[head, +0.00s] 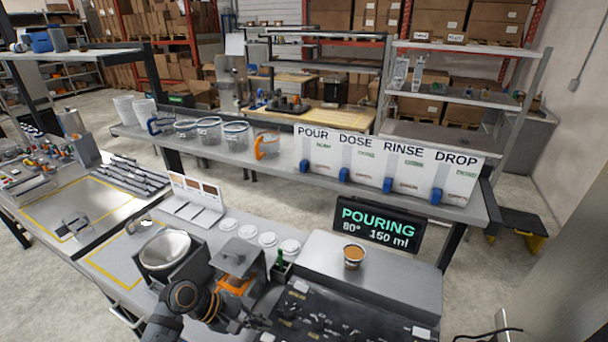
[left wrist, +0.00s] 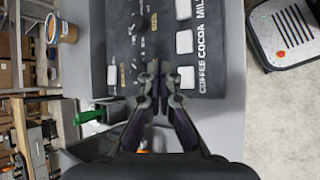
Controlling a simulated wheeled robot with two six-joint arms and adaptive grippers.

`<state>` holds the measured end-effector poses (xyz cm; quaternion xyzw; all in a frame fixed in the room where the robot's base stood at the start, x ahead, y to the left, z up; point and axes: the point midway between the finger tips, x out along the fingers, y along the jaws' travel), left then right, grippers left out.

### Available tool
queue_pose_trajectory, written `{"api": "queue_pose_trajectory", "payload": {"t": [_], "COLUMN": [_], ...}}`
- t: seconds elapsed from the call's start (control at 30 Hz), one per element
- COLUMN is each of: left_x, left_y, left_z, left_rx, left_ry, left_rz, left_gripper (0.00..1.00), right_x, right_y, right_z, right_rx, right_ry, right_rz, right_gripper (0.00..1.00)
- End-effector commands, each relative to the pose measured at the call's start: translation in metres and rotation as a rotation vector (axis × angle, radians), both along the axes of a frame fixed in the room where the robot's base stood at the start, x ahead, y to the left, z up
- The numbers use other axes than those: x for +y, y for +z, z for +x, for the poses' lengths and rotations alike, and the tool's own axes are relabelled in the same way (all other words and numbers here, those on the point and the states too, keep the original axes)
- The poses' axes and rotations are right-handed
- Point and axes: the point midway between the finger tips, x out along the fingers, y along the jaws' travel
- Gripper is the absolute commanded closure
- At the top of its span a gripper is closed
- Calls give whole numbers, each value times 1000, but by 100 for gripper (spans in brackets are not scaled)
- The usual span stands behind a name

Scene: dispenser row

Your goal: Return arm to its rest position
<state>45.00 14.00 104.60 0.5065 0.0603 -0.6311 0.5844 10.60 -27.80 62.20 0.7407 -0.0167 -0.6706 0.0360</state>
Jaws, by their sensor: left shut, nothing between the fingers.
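My left arm comes in at the bottom of the head view, and its gripper (head: 258,322) is low over the left edge of a black panel (head: 345,318). In the left wrist view the two fingers (left wrist: 160,72) are together and empty, with their tips over the black panel (left wrist: 205,20). The panel has pale square pads and the words COFFEE and COCOA. I cannot tell whether the fingertips touch it. My right gripper is not in view.
A cup with brown contents (head: 354,256) stands on a grey block (head: 320,258). Behind is a shelf with clear jugs (head: 208,131) and a lettered dispenser row (head: 385,165). A screen (head: 377,225) reads POURING.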

Motion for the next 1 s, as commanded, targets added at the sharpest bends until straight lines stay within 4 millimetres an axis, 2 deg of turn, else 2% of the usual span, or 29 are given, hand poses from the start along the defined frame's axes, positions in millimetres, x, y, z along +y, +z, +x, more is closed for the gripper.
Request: {"api": "queue_pose_trajectory", "payload": {"t": [0.17, 0.3, 0.47, 0.7, 1.0], "left_x": [10, 31, 57, 100, 109], "left_y": [-23, -28, -21, 5, -100], "left_z": [-41, -72, -99, -137, -121], "left_rx": [-197, -342, -429, -457, -422], "left_ry": [-224, -442, -652, -937, -944], "left_rz": [265, 516, 744, 1030, 1012], "left_gripper": [100, 100, 100, 100, 100], "right_x": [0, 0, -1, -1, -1], "right_y": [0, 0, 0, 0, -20], "right_z": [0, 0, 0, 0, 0], "right_rx": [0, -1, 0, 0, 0], "right_ry": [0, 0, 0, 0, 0], "right_rz": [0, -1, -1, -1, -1], "right_gripper": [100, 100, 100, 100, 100]}}
